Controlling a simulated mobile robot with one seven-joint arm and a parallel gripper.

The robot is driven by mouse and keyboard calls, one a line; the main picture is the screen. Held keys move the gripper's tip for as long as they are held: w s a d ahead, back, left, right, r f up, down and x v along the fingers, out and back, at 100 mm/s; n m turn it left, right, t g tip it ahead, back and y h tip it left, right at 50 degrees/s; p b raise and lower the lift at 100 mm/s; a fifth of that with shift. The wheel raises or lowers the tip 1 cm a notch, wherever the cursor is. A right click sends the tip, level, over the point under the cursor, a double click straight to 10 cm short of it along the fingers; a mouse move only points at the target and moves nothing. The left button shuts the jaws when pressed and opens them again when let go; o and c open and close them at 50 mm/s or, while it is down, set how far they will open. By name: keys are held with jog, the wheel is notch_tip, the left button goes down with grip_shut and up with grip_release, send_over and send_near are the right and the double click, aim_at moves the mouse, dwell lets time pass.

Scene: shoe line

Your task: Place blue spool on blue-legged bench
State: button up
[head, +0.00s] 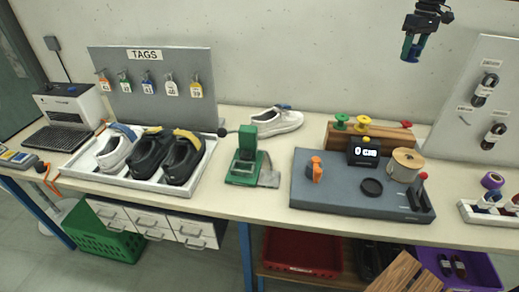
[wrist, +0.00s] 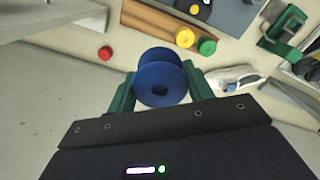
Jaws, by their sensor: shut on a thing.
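The blue spool (wrist: 160,78) is between the two green fingers of my gripper (wrist: 161,90) in the wrist view, which is shut on it. In the head view my gripper (head: 413,48) hangs high at the upper right, in front of the wall, above and apart from the bench; the spool is small and hard to make out there. The blue-legged bench (head: 232,204) runs across the head view with a pale top.
A wooden rack (head: 380,135) at the back right holds green, yellow and red spools. A grey board (head: 330,197) carries a black display and a tan round container. A green device (head: 246,160), a shoe tray (head: 90,167) and a pale shoe (head: 277,122) stand left. Bare bench top shows between them.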

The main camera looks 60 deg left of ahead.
jog(key=shift+w+d+r, duration=0.15)
jog(key=shift+w+r, duration=0.05)
jog(key=shift+r, duration=0.85)
jog(key=w+d, duration=0.9)
jog(key=d, duration=0.5)
send_over(458, 185)
notch_tip(458, 185, down, 44)
jog(key=shift+r, duration=0.1)
jog(key=o, duration=1)
jog(key=shift+f, duration=0.2)
jog(key=shift+c, duration=0.2)
jog(key=shift+r, duration=0.1)
